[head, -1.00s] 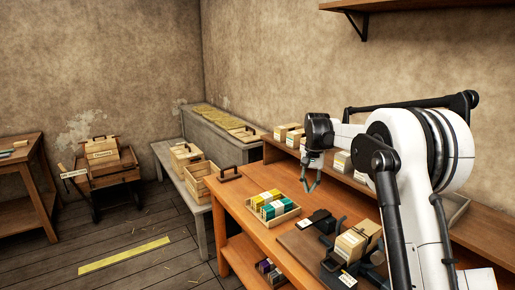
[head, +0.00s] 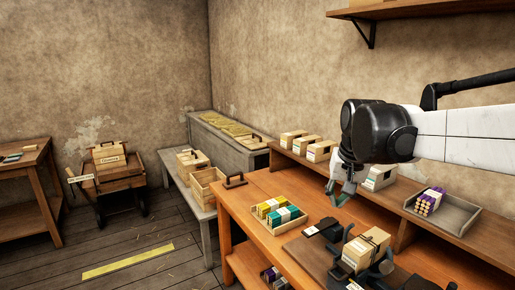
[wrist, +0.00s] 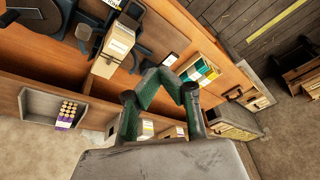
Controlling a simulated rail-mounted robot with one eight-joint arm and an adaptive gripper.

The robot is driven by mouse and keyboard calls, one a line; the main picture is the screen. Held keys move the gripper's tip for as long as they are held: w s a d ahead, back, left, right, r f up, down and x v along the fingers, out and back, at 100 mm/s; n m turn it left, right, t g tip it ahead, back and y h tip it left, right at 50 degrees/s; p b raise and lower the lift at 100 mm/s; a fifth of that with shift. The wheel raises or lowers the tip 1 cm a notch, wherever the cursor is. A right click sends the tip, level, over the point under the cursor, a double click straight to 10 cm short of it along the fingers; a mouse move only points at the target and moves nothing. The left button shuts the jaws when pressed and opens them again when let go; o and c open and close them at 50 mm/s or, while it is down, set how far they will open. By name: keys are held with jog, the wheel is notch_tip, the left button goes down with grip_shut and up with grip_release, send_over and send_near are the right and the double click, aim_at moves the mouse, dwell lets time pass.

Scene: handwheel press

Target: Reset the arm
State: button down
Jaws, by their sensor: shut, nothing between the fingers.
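My gripper (head: 341,194) hangs in the air over the right part of the orange-brown workbench (head: 240,207), in front of the raised back shelf. Its fingers are shut with nothing between them. In the wrist view the green-padded fingers of my gripper (wrist: 170,77) come together above the bench. The black press (head: 375,270) stands at the front of the bench, with a tied cardboard-coloured box (head: 366,249) on it. The press and box also show at the upper left of the wrist view, where the box (wrist: 113,47) lies clear of my fingers.
A wooden tray of yellow and teal packs (head: 279,216) sits left of the press. Small boxes (head: 320,150) line the back shelf. A grey tray (head: 455,216) with purple-wrapped sticks (head: 430,201) is at right. A wall shelf (head: 400,10) is above.

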jog(key=s+f+n+t, duration=0.1)
jog(key=s+f, duration=0.3)
jog(key=s, duration=0.7)
jog(key=s+f+n+t+b, duration=0.1)
jog(key=s+f, duration=0.4)
jog(key=s, duration=0.6)
jog(key=shift+s+a+t, duration=0.15)
jog(key=shift+s+t, duration=0.25)
jog(key=shift+t, duration=0.4)
